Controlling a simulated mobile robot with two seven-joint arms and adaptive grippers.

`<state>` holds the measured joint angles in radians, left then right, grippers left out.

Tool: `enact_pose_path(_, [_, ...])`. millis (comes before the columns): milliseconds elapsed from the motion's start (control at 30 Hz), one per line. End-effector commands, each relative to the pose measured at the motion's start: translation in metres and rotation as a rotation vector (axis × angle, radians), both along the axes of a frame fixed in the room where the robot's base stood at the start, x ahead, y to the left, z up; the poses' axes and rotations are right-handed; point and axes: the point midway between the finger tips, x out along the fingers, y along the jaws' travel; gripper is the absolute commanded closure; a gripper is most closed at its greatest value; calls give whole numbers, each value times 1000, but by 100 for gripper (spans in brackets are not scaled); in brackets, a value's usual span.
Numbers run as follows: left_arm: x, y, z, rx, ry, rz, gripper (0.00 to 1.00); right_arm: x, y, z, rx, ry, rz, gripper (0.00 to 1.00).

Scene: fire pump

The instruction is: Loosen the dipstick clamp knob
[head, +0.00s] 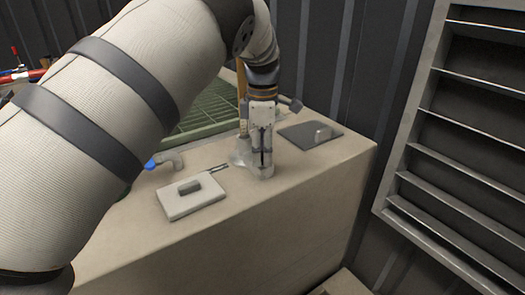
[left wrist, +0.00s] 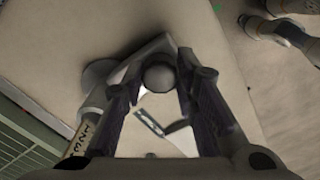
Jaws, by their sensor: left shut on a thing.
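My left gripper (head: 262,165) points straight down at the bench top, beside a grey clamp fitting (head: 240,156). In the left wrist view, the fingers of my left gripper (left wrist: 158,85) are closed on both sides of a round grey knob (left wrist: 159,75). The clamp's grey body (left wrist: 100,72) lies just left of the knob there. A tan upright dipstick (head: 241,95) stands behind the gripper in the head view, and its marked strip (left wrist: 78,141) shows at lower left in the wrist view. The knob is mostly hidden in the head view. My right gripper is in neither view.
A light plate with a dark handle (head: 178,208) lies in front on the bench (head: 290,215). A dark plate (head: 296,132) lies right of the gripper. A blue-handled pipe fitting (head: 168,161) is to the left. A green grating (head: 205,108) is behind; a louvred panel (head: 470,120) stands at right.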

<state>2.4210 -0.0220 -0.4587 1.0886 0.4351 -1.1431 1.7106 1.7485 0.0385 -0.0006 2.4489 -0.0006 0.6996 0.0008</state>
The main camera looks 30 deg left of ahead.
Motion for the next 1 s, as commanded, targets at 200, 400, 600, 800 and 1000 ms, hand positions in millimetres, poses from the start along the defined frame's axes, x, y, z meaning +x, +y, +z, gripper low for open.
enact_pose_path(200, [0, 0, -1, 0, 1, 14, 100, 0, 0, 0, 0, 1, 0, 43])
enact_pose_path(400, [0, 0, -1, 0, 1, 13, 100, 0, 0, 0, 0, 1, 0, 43])
enact_pose_path(600, [0, 0, -1, 0, 1, 13, 53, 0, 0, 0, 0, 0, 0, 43])
enact_pose_path(800, [0, 0, 0, -1, 1, 12, 53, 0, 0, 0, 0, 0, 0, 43])
enact_pose_path(1000, [1, 0, 18, 0, -4, 12, 53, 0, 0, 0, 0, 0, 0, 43])
